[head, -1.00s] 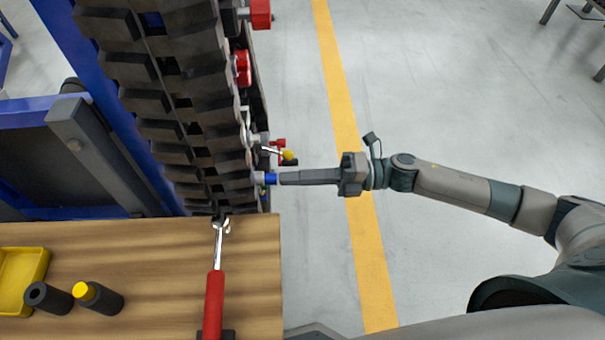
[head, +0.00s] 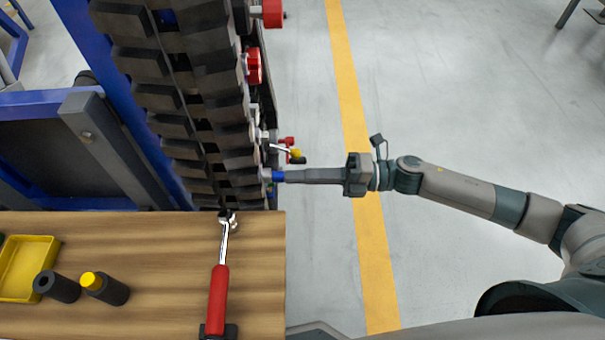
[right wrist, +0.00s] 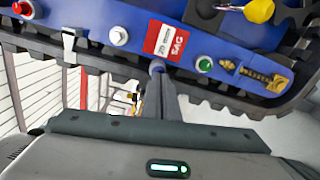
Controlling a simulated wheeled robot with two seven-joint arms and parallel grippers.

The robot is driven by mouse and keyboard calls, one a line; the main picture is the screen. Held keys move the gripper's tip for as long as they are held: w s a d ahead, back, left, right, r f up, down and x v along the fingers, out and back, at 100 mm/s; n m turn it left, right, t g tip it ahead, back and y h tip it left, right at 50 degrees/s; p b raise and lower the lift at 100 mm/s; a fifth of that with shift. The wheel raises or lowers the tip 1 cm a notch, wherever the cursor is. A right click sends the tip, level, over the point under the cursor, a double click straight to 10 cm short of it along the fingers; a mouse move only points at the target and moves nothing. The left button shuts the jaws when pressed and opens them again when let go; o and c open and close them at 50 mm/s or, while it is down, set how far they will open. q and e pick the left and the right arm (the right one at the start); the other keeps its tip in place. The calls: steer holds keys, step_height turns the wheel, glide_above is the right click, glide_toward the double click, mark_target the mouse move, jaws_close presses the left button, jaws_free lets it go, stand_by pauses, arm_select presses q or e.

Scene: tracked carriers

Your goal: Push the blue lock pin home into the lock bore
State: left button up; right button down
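The blue lock pin (head: 278,176) sticks out sideways from the right face of the tracked carrier (head: 203,110) in the head view. In the right wrist view its small end (right wrist: 157,66) shows just beyond my fingertips. The lock bore is hidden behind the pin. My right gripper (head: 288,176) comes in from the right, level with the pin, its fingers together and their tips at the pin's outer end. They appear to touch it, not to wrap around it. The fingers also show in the right wrist view (right wrist: 158,82). My left gripper is not in view.
A yellow-tipped lever (head: 296,154) and red knobs (head: 254,66) stick out near the pin. A wooden bench (head: 150,240) holds a red-handled wrench (head: 217,300), black cylinders and a yellow tray (head: 28,297). Floor to the right is clear.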

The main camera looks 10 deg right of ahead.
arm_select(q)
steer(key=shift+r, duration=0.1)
arm_select(e)
steer(key=shift+a+r, duration=0.1)
steer(key=shift+a, duration=0.15)
steer(key=shift+d, duration=0.15)
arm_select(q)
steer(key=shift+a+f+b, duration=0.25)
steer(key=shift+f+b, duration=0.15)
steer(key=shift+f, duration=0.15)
arm_select(e)
steer(key=shift+v, duration=1.15)
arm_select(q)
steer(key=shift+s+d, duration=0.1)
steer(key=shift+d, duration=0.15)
arm_select(e)
steer(key=shift+d, duration=0.1)
